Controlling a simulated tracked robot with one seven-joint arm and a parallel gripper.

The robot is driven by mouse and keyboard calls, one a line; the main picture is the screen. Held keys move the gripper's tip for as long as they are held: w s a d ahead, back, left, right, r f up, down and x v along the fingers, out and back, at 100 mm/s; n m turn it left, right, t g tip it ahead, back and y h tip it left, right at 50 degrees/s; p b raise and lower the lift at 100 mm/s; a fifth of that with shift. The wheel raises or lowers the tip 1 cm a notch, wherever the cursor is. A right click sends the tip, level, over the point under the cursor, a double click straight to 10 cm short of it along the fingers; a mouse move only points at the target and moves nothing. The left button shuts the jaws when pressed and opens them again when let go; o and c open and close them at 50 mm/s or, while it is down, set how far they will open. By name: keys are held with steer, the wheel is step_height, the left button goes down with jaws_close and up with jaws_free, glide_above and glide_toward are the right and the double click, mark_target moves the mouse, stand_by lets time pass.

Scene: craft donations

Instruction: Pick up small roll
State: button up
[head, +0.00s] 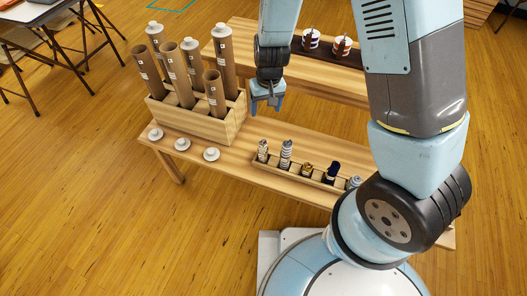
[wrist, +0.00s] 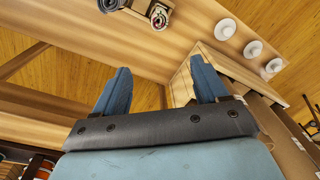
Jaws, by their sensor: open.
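Several small rolls stand in a low wooden tray (head: 290,172) on the front bench. They include a grey-white roll (head: 263,150), a taller striped roll (head: 286,153), a brown-gold roll (head: 307,168), a dark blue roll (head: 332,172) and a grey-blue roll (head: 353,183) partly behind my arm. Which one is the task's roll I cannot tell. My gripper (head: 267,100) is open and empty, above and behind the tray's left end, beside the wooden box. In the wrist view my gripper (wrist: 163,82) has its fingers apart, and a patterned roll (wrist: 158,15) shows at the top edge.
A wooden box (head: 205,122) of tall cardboard tubes (head: 172,75) stands left of my gripper. White caps (head: 182,144) lie on the bench (head: 240,160) in front of it. A rear bench (head: 232,50) bears a dark tray with striped spools (head: 342,46). A table stands far left.

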glide_above(263, 142)
step_height(263, 142, down, 6)
steer(key=shift+h, duration=0.4)
steer(key=f, duration=0.8)
steer(key=shift+w+a+f, duration=0.1)
steer(key=shift+a+f, duration=0.1)
steer(key=shift+d+f, duration=0.15)
steer(key=shift+f, duration=0.75)
steer(key=shift+d+f, duration=0.1)
steer(key=shift+f, duration=1.65)
steer(key=c, duration=1.1)
steer(key=shift+r, duration=0.1)
